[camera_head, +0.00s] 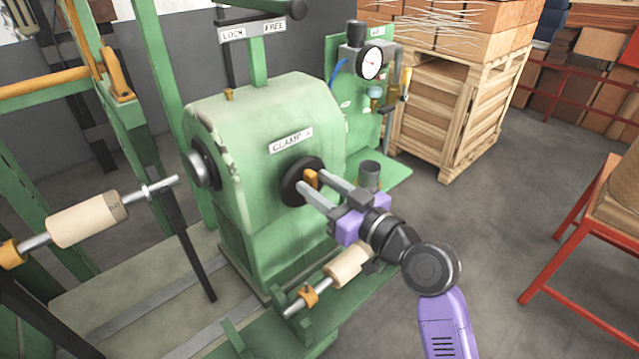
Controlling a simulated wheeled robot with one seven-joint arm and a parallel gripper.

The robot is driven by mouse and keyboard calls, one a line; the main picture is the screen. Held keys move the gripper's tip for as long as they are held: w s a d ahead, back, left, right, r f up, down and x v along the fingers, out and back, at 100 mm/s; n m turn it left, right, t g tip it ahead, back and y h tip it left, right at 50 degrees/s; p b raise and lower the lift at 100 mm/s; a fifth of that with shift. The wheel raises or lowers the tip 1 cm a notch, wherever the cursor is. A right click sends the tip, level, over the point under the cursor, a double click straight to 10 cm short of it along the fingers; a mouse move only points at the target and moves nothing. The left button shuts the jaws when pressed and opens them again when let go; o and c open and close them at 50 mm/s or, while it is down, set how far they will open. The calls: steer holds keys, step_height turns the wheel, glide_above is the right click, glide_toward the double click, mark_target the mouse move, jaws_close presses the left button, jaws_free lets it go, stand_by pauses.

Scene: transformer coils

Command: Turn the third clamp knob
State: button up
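The clamp knob is a dark round disc (291,191) with an orange grip bar (311,180) across it. It sits on the front face of the green machine housing (236,122), under a label (291,141) reading "CLAMP" and a further mark too small to read. My gripper (312,184) is at the knob, with one grey finger on each side of the orange bar. Whether the fingers press on the bar or only straddle it cannot be told. My gripper's purple body covers what lies behind it.
A lever (262,16) with a LOCK/FREE plate stands above the housing. A gauge panel (346,120) is behind right. Wooden rollers (88,219) with metal shafts lie left and below. A pallet crate (440,125) and red stand (575,250) are right, with open floor between.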

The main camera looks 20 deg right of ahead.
jaws_close()
